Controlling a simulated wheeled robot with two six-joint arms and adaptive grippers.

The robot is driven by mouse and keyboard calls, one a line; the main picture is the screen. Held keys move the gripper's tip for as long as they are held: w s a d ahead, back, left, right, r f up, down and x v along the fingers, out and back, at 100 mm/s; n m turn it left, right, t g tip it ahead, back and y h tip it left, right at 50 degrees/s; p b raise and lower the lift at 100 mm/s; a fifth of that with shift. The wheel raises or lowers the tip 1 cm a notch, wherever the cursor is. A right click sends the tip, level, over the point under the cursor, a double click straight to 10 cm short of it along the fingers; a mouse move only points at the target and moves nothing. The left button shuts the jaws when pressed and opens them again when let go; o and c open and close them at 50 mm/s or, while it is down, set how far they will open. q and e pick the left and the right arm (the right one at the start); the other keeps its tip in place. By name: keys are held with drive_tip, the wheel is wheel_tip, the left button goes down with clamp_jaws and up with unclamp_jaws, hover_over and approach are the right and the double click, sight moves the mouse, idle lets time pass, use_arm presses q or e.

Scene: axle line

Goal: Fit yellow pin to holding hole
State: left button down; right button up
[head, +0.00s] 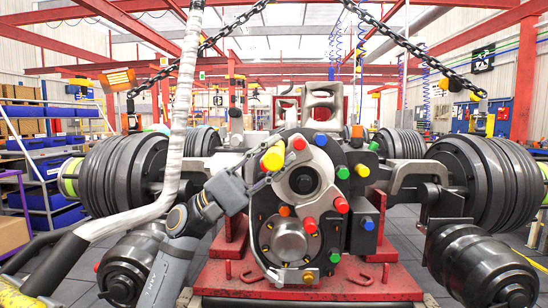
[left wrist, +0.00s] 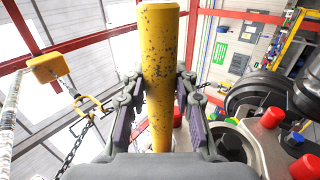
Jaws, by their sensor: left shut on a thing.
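The yellow pin (head: 272,158) is held by my left gripper (head: 262,181) in front of the upper left of the axle housing (head: 290,247). In the left wrist view the worn yellow pin (left wrist: 160,75) stands lengthwise between the two fingers of my left gripper (left wrist: 160,100), which are shut on it. The grey bracket (head: 300,207) on the housing has a round dark opening (head: 304,180) just right of the pin. I cannot tell which opening is the holding hole. My right gripper is not in view.
Red, green, blue, yellow and orange plugs stick out around the housing, including a red plug (head: 299,143) close beside the pin. Black wheels (head: 117,172) flank the axle. A chain (head: 435,62) hangs at upper right. The red stand (head: 345,282) carries the housing.

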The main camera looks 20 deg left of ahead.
use_arm(q)
drive_tip(key=shift+w+a, duration=0.1)
drive_tip(key=shift+w, duration=0.5)
drive_tip(key=shift+w+a, duration=0.2)
drive_tip(key=shift+w, duration=0.35)
drive_tip(key=shift+w+a, duration=0.15)
drive_tip(key=shift+w, duration=0.35)
drive_tip(key=c, duration=1)
unclamp_jaws()
drive_tip(key=v, duration=0.7)
drive_tip(key=shift+a+f, duration=0.15)
drive_tip(key=shift+a, duration=0.05)
